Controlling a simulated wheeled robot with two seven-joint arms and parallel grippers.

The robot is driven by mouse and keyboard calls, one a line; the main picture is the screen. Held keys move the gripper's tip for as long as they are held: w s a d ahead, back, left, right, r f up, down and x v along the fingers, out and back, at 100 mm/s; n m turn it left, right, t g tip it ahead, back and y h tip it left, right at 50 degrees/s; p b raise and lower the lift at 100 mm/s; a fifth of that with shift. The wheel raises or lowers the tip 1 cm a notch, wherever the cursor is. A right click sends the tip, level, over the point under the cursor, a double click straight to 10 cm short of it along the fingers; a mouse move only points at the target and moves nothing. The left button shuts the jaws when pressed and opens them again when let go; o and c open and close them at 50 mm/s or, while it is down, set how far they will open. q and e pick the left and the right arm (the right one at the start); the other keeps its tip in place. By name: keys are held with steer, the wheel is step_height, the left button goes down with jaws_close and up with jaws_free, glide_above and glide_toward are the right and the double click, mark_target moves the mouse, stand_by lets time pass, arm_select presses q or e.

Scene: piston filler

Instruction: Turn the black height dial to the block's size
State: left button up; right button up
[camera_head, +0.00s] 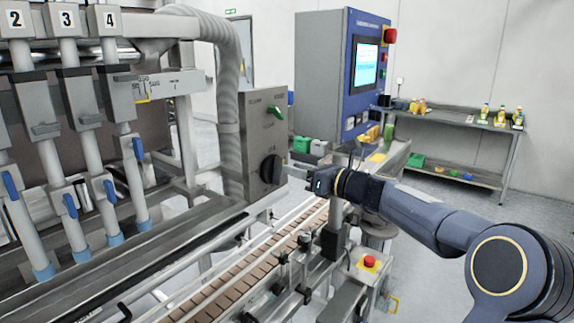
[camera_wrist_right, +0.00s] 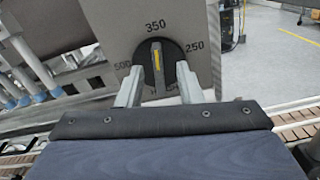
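The black height dial (camera_head: 271,169) is on the front of a grey metal box. In the right wrist view the round dial (camera_wrist_right: 157,62) shows a yellow mark pointing up at 350, with 500 to its left and 250 to its right. My right gripper (camera_head: 291,170) is just in front of the dial. In the right wrist view the gripper (camera_wrist_right: 159,75) is open, with one finger at each side of the dial's lower half. I cannot tell whether the fingers touch it. No block can be made out. My left gripper is not in view.
A green switch (camera_head: 275,112) sits above the dial on the same box. The conveyor (camera_head: 230,275) runs below, with a red button (camera_head: 370,262) to its right. Numbered filling nozzles stand at left. A blue control cabinet (camera_head: 355,80) and a shelf table (camera_head: 455,122) are behind.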

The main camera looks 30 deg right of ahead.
mark_target(276, 171)
steer(key=x, duration=0.3)
steer(key=shift+w+a+p, duration=0.15)
steer(key=shift+a+p, duration=0.1)
steer(key=shift+p, duration=0.05)
steer(key=shift+c, duration=0.2)
jaws_close()
